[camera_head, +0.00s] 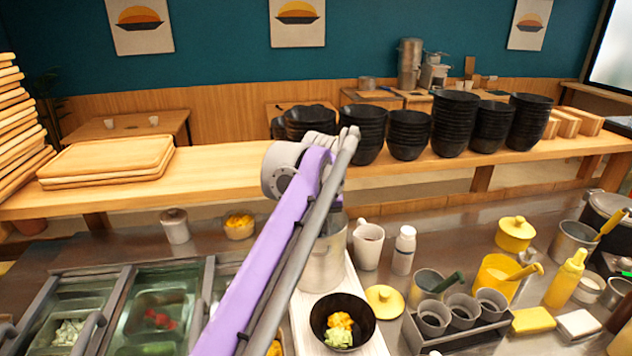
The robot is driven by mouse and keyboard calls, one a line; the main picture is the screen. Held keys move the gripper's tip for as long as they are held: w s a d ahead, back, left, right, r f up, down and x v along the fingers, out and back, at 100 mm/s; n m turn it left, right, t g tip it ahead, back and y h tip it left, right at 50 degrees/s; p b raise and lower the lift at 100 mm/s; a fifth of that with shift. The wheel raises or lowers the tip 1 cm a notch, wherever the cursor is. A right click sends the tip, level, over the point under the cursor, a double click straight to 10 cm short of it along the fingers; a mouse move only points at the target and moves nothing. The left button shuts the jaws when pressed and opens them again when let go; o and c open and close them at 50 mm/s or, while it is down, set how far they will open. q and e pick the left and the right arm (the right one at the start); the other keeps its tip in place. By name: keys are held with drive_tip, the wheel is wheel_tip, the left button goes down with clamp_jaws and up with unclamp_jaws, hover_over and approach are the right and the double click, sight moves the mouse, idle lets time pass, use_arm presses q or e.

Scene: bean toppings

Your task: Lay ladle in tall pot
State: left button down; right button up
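A tall silver metal pot (325,264) stands on the counter at the middle, on a white board. A purple arm, which I take to be my left, rises from the bottom edge and crosses in front of the pot's left side. Its grey wrist end is above and behind the pot. A dark part reaches down toward the pot's mouth, and the fingertips are hidden. No ladle can be made out for certain. A yellow-handled utensil (610,224) stands in a metal pot (573,241) at the right. My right gripper is not in view.
A black bowl (317,318) with yellow and green food sits in front of the tall pot. A white mug (367,246) and white bottle (404,251) stand beside it. Black bowl stacks (455,125) line the shelf. Food bins (152,318) lie at the left.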

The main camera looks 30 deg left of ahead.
use_arm(q)
drive_tip(key=shift+f, duration=0.4)
drive_tip(key=c, duration=0.6)
unclamp_jaws()
drive_tip(key=p+v, duration=0.1)
drive_tip(key=v, duration=1)
drive_tip(key=shift+s+f, duration=0.1)
